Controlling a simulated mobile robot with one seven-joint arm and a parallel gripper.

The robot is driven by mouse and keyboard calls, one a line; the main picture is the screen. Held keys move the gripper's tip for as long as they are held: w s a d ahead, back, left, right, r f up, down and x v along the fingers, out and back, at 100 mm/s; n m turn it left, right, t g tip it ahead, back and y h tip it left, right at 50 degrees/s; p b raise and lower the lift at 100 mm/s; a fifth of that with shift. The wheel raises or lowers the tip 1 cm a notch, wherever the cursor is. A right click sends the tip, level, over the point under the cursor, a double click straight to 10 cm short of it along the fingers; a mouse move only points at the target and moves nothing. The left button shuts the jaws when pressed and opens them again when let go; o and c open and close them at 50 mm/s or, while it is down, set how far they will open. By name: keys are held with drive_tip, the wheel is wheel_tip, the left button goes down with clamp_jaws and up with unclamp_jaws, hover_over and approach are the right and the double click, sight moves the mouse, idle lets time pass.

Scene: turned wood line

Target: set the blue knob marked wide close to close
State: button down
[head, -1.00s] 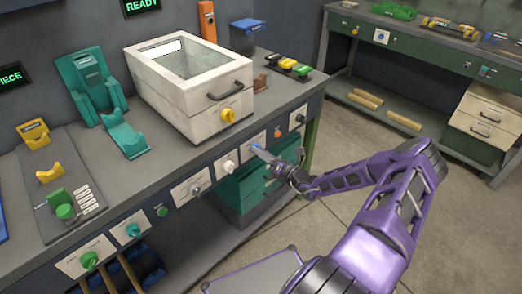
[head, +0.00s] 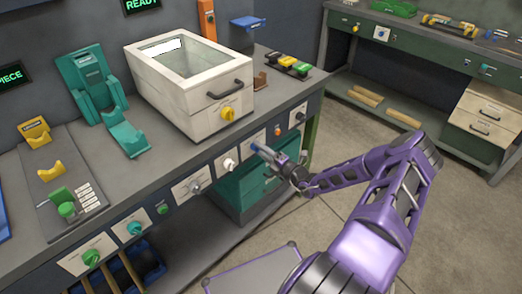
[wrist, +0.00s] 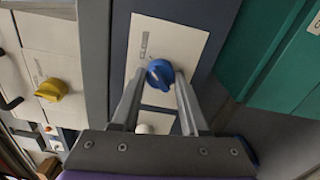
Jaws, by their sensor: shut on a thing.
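The blue knob (wrist: 159,72) sits on a pale plate (wrist: 178,42) on the bench's front panel. In the wrist view it is between my fingertips, and a light mark shows on its face. My gripper (wrist: 158,84) is shut on the knob, one finger on each side. In the head view my gripper (head: 268,152) reaches the front panel from the right and covers much of the knob; only a bit of blue shows.
A white knob (head: 229,164) is left of my gripper and an orange one (head: 277,132) is right of it. A teal drawer unit (head: 240,188) stands below. A white box with a yellow knob (head: 227,113) stands on the bench above. Floor at right is open.

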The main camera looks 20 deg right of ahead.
idle(0.5)
drive_tip(key=shift+c, duration=2.1)
unclamp_jaws()
drive_tip(key=shift+s, duration=0.1)
drive_tip(key=v, duration=1.7)
drive_tip(key=shift+s, duration=0.15)
